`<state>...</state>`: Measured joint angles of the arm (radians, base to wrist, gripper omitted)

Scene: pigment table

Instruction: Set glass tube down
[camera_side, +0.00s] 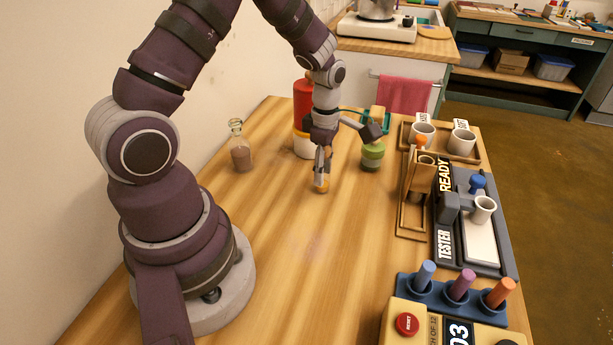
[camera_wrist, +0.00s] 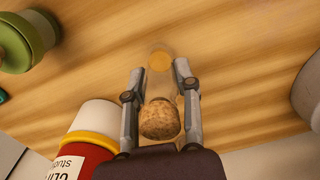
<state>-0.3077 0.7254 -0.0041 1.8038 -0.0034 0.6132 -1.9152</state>
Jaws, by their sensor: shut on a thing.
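The glass tube (camera_side: 321,186) is in my gripper (camera_side: 322,171) over the middle of the wooden table (camera_side: 290,240). It is upright, with amber content low in it. In the wrist view, its cork (camera_wrist: 160,118) sits between the fingers near the palm. The amber end of the tube (camera_wrist: 159,62) shows beyond the fingertips of my gripper (camera_wrist: 159,72). The fingers are shut on the tube. Its lower end is at or very close to the tabletop; I cannot tell whether it touches. The clear glass wall is hard to see.
A red, yellow and white bottle (camera_side: 303,100) stands close behind my gripper. A wooden stand (camera_side: 412,215) and the tester (camera_side: 470,235) are farther right.

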